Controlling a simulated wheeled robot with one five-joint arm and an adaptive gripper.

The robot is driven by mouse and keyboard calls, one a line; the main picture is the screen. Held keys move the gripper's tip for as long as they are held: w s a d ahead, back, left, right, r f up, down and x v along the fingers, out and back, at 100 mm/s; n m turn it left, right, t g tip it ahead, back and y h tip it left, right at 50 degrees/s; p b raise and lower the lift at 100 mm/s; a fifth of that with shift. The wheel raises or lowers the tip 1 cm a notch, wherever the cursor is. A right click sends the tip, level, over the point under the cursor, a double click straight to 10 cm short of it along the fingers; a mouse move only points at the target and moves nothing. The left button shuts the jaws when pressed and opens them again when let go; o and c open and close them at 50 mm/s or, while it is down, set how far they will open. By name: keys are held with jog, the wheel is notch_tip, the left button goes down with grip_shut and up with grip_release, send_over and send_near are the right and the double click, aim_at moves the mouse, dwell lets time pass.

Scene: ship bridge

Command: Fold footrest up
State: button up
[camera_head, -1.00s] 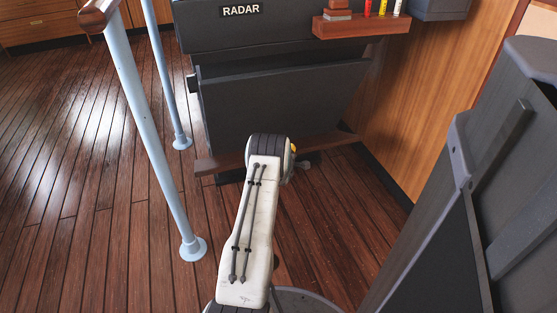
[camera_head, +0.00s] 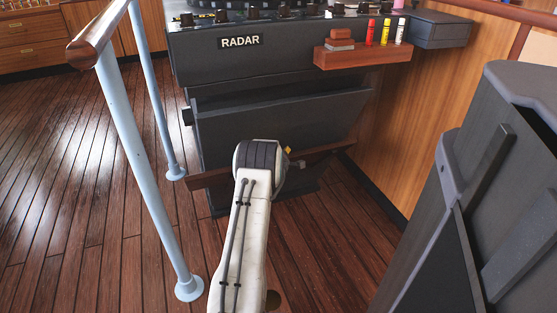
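The footrest (camera_head: 205,178) is a brown wooden board across the lower front of the dark radar console (camera_head: 290,118). It appears swung partly up, and the dark console base shows below it. My arm hides its middle. My gripper (camera_head: 293,174) is mostly hidden behind my white arm; a small grey part shows to the right of the arm's end, close to or at the footrest. I cannot tell whether it touches the footrest or whether its fingers are open.
A light-blue rail post (camera_head: 150,170) with a wooden handrail stands at the left, with another post (camera_head: 158,90) behind it. A dark grey cabinet or seat-like unit (camera_head: 490,200) fills the right. A wooden shelf (camera_head: 362,57) holds coloured tubes. Plank floor between is clear.

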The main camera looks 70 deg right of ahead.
jog(key=shift+w+d+r, duration=0.1)
jog(key=shift+w+r, duration=0.2)
jog(key=shift+w, duration=0.05)
jog(key=o, duration=0.8)
jog(key=shift+f, duration=0.15)
jog(key=shift+v, duration=0.75)
jog(key=v, duration=1)
jog(key=shift+a, duration=0.25)
